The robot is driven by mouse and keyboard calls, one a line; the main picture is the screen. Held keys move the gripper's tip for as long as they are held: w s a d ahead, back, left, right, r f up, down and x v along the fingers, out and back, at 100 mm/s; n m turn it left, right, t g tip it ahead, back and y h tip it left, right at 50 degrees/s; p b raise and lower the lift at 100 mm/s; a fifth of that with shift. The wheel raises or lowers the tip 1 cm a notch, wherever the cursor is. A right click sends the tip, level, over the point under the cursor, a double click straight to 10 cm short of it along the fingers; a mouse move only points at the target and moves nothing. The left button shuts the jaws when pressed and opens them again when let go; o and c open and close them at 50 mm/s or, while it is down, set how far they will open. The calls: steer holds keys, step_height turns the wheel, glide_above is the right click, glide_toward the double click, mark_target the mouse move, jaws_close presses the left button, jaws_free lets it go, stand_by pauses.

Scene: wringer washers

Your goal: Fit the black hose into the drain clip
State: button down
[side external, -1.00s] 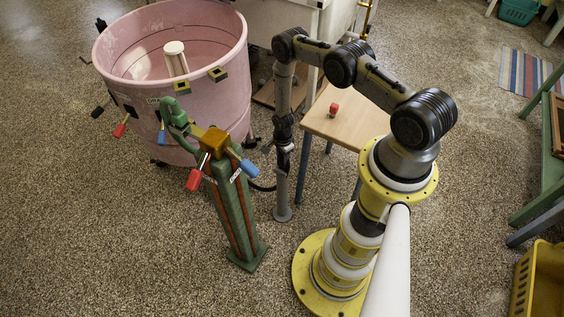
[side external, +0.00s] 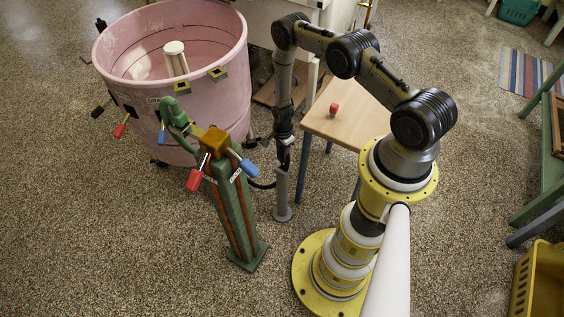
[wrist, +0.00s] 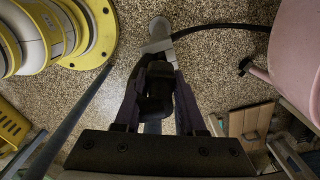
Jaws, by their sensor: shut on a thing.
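My gripper (wrist: 157,88) is shut on a dark piece of the black hose (wrist: 153,103), shown between the jaws in the wrist view. In the side view my gripper (side external: 284,155) points down just above the grey stand (side external: 282,192). A length of black hose (side external: 262,186) shows left of the stand, low down; in the wrist view it curves off to the right. A pale block (wrist: 156,46), possibly the drain clip, shows just beyond the jaws. I cannot tell whether hose and clip touch.
The pink tub (side external: 190,110) stands to the left. A green post (side external: 240,220) with red and blue handles stands close in front of the stand. The front floor is clear.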

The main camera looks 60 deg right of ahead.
steer(key=shift+r, duration=0.1)
step_height(320, 180, up, 46)
steer(key=w+n, duration=0.1)
steer(key=w, duration=2.3)
steer(key=shift+w+f, duration=0.2)
steer(key=shift+f, duration=2.35)
steer(key=shift+f, duration=3.1)
steer(key=shift+f, duration=0.7)
